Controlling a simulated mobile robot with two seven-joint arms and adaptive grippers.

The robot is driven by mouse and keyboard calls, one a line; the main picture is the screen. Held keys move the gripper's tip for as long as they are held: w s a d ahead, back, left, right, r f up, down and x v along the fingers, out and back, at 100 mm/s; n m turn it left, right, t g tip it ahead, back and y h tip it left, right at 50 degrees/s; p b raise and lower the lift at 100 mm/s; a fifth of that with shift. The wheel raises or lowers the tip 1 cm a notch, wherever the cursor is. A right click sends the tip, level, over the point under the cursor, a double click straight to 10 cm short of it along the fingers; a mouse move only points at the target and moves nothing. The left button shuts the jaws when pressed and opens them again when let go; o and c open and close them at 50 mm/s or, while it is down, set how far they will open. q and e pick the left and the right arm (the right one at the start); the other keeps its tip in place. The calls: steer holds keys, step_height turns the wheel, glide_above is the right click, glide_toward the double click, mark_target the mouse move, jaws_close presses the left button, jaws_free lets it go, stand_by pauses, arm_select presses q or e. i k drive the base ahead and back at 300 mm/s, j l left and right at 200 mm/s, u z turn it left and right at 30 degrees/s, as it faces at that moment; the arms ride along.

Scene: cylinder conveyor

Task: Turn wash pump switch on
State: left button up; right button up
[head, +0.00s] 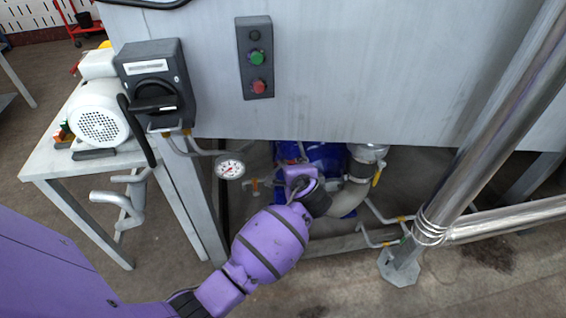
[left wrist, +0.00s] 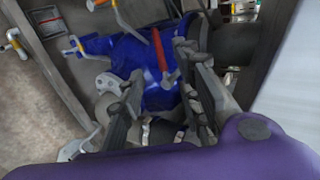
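A dark grey switch box (head: 155,85) with a black rotary handle and a white label is on the left end of the grey cabinet. A narrow box (head: 255,57) with a green and a red button is on the cabinet front; I cannot tell which is the wash pump switch. My left arm reaches under the cabinet's lower edge, below and right of the switch box. My left gripper (left wrist: 157,75) has its fingers apart, with a blue pump body (left wrist: 125,55) beyond them and nothing visibly held. The fingers are hidden or unclear in the head view. My right gripper is not seen.
A white motor (head: 98,115) sits on a small table (head: 60,165) at the left. A pressure gauge (head: 230,168) and piping hang below the cabinet (head: 400,80). Thick metal pipes (head: 470,130) stand at the right. Open floor shows at the bottom.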

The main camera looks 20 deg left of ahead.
mark_target(153, 98)
steer(key=u, duration=1.45)
